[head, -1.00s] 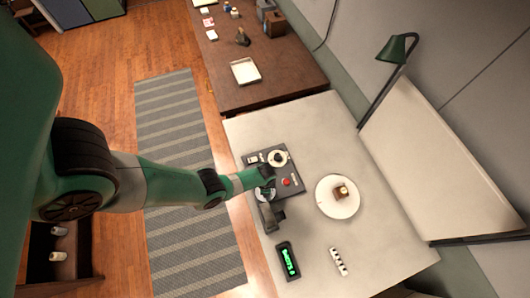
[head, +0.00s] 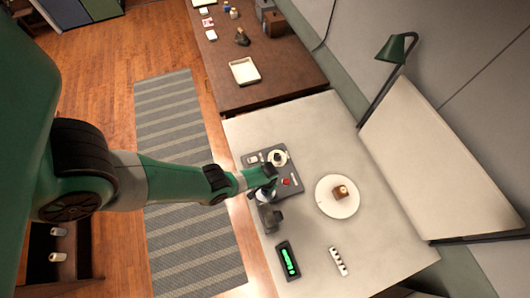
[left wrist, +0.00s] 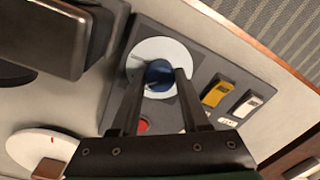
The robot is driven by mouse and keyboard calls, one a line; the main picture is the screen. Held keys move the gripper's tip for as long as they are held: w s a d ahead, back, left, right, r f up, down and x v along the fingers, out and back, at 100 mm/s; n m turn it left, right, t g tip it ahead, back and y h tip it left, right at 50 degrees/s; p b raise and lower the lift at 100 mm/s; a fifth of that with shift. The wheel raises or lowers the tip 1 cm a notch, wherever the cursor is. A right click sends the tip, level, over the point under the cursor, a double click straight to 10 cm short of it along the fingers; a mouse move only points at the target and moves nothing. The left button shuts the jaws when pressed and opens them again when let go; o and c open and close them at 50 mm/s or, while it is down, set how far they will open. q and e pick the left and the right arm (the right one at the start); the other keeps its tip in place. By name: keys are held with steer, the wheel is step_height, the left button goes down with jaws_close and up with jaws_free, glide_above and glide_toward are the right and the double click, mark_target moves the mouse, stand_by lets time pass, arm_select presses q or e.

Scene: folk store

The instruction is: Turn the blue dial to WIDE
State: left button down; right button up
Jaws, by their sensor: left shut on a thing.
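The blue dial (left wrist: 158,72) sits in the middle of a round white face (left wrist: 150,50) on a dark grey control panel (left wrist: 262,74). In the left wrist view my left gripper (left wrist: 160,80) has one finger on each side of the dial and is shut on it. The lettering around the dial cannot be read. In the head view my left gripper (head: 266,186) is over the near side of the panel (head: 291,188) and hides most of the dial. My right gripper is not in view.
The panel also carries a red button (left wrist: 143,126), a yellow switch (left wrist: 216,92), a white switch (left wrist: 247,105) and a second dial (head: 278,157). A dark boxy device (head: 270,216) stands close beside the gripper. A green-lit display (head: 288,261) and a plate (head: 328,205) with a brown cube are nearby.

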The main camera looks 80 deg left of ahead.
arm_select(q)
steer(key=n, duration=0.4)
steer(key=shift+n, duration=0.3)
steer(key=n, duration=0.4)
steer(key=shift+w+n, duration=0.1)
steer(key=shift+n, duration=0.2)
steer(key=shift+c, duration=1.9)
jaws_free()
